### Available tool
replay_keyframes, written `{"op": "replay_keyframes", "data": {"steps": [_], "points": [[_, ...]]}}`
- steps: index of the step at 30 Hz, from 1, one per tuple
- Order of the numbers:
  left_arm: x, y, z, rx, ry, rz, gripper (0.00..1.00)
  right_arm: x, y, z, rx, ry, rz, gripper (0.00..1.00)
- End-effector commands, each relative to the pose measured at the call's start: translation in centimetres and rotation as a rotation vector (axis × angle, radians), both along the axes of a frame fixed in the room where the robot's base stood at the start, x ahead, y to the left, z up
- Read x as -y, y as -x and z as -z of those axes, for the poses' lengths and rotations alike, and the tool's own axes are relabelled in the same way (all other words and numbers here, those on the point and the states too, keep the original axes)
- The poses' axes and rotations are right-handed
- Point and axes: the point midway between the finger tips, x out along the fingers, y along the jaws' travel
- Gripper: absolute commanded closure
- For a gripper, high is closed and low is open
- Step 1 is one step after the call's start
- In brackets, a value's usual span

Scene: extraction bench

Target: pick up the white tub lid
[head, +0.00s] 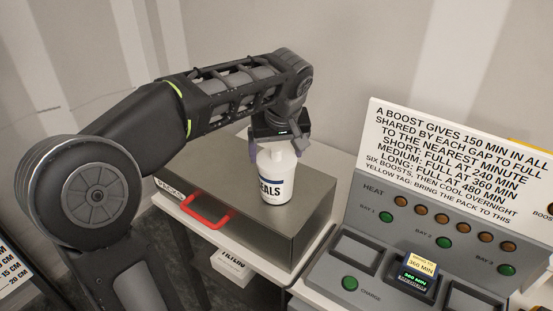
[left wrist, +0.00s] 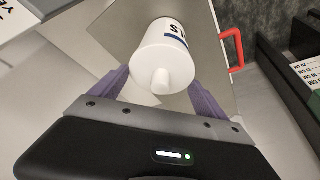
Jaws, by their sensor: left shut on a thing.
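The white tub (head: 274,188), with a dark band and lettering ending in "EALS", stands upright on a grey metal box. Its white tub lid (head: 276,158) is on top; in the left wrist view the lid (left wrist: 163,68) shows a small rounded knob. My left gripper (head: 277,149) is over the tub from above, its purple fingers on either side of the lid. It is shut on the lid; the left wrist view shows the gripper (left wrist: 160,82) with both fingers at the lid's sides. I cannot see a gap between lid and tub. My right gripper is not in view.
The grey box (head: 215,170) has a red handle (head: 208,213) on its front. A sloped control console (head: 385,262) with a tall text sign (head: 455,150) stands close on the right. A small white carton (head: 231,266) sits below the box.

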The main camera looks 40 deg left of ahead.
Motion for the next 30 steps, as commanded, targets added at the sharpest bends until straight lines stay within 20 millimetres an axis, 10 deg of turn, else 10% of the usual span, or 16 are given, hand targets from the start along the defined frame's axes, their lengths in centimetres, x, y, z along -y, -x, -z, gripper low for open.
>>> {"op": "replay_keyframes", "data": {"steps": [17,30], "points": [[0.0,-0.1,-1.1,0.004,-0.001,0.000,0.53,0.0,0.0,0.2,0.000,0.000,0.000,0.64],[0.0,0.0,-9.5,0.001,0.001,0.000,0.53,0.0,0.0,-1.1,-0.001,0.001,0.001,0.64]]}}
